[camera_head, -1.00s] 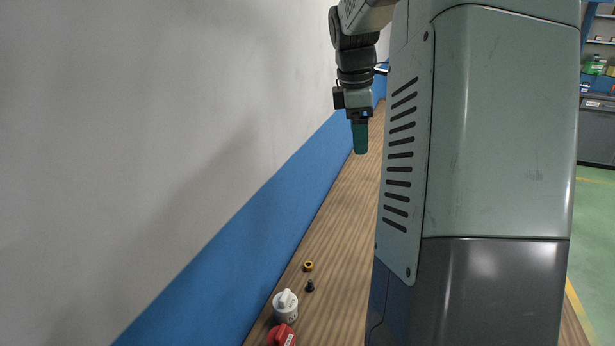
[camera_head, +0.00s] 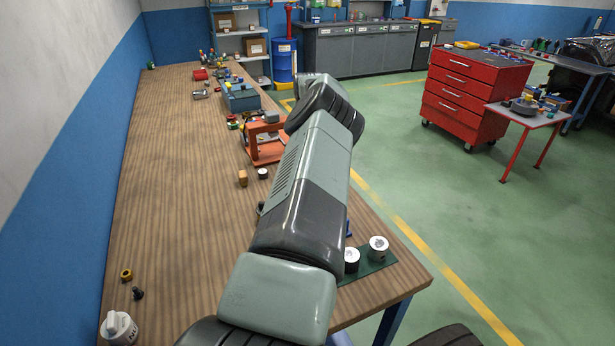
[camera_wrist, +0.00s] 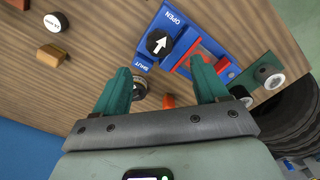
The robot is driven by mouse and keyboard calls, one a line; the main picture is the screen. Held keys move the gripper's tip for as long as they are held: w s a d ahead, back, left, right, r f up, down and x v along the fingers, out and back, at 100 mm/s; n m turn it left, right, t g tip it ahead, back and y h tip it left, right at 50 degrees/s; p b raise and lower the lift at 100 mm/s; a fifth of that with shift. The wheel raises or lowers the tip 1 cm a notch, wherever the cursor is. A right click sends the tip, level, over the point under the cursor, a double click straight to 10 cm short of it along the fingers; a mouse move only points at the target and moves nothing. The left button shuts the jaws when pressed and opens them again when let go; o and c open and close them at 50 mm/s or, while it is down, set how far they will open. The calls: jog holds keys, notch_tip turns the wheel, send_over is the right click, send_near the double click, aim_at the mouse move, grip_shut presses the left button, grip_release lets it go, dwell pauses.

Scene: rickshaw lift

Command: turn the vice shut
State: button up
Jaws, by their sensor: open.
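In the wrist view, a blue vice-like fixture (camera_wrist: 185,28) lies on the wooden bench, with the words OPEN and SHUT on its plate. Its black round knob (camera_wrist: 159,43) carries a white arrow pointing towards the OPEN side. Red parts show within the blue frame. My gripper (camera_wrist: 160,68) is open and empty, its two teal fingers apart, with the knob beyond the fingertips. A dark ring-like piece (camera_wrist: 139,88) and an orange-red piece (camera_wrist: 168,100) show between the fingers. In the head view my arm hides the gripper and nearly all of the fixture.
A green mat (camera_head: 392,258) with white-topped cylinders lies at the bench's right edge, close to the fixture. A wooden block (camera_head: 243,178) and an orange frame (camera_head: 266,152) stand farther back. A white container (camera_head: 118,328) is front left. The bench's left side is largely clear.

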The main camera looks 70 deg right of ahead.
notch_tip(320, 180, down, 9)
jog(key=shift+r, duration=0.1)
dwell(0.3)
jog(key=c, duration=1.1)
jog(key=shift+o, duration=0.2)
